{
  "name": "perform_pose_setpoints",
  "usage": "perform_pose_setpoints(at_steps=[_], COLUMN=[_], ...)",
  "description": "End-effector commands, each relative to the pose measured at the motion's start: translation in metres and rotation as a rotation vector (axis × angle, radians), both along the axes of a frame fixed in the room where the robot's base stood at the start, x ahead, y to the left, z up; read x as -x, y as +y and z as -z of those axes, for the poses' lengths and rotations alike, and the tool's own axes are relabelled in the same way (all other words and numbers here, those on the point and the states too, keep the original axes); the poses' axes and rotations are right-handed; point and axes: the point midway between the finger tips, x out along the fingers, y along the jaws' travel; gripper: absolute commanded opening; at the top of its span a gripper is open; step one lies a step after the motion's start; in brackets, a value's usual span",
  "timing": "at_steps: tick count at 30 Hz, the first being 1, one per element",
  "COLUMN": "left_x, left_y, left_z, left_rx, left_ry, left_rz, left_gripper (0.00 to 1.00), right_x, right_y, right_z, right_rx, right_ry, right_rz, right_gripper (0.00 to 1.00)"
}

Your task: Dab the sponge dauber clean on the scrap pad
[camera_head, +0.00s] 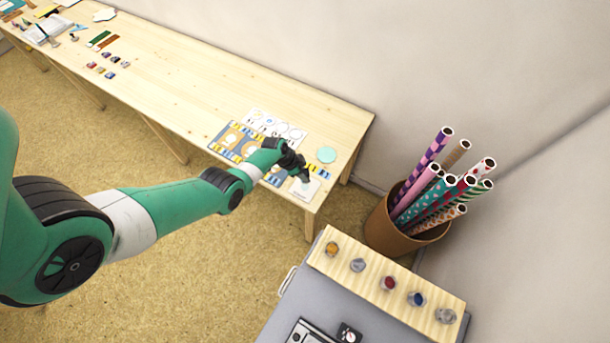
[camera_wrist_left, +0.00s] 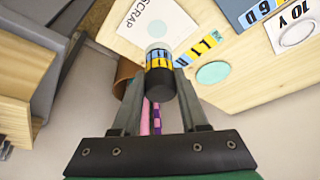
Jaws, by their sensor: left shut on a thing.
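My left gripper (camera_head: 303,177) is at the near right end of the wooden table, over the white scrap pad (camera_head: 312,189). In the left wrist view my left gripper (camera_wrist_left: 158,90) is shut on the sponge dauber (camera_wrist_left: 160,75), a short dark cylinder with a yellow and blue lettered band. The dauber's far end is at the edge of the scrap pad (camera_wrist_left: 136,24), which bears the word SCRAP and a pale teal spot. I cannot tell whether the dauber touches the pad. My right gripper is not in view.
A round teal disc (camera_head: 326,155) lies beside the scrap pad. A blue board (camera_head: 228,150) with lettered tiles and a white sheet of circles (camera_head: 275,125) lie to the left. A bin (camera_head: 392,228) of patterned rolls and a wooden rack of pots (camera_head: 400,271) stand at the right.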

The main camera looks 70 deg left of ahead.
Motion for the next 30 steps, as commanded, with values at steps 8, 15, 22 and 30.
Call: perform_pose_setpoints(at_steps=[8, 15, 22, 30], left_x=[0.0, 0.0, 0.0, 0.0], left_y=[0.0, 0.0, 0.0, 0.0], left_z=[0.027, 0.048, 0.047, 0.047], left_rx=[0.0, 0.0, 0.0, 0.0], left_ry=[0.0, 0.0, 0.0, 0.0], left_rz=[0.0, 0.0, 0.0, 0.0], left_gripper=[0.03, 0.03, 0.03, 0.03], right_x=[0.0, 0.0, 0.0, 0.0], right_y=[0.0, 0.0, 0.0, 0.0], right_z=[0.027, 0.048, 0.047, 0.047], right_rx=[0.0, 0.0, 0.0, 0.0], right_ry=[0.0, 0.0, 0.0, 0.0], right_rz=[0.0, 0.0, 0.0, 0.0], right_gripper=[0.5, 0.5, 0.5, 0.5])
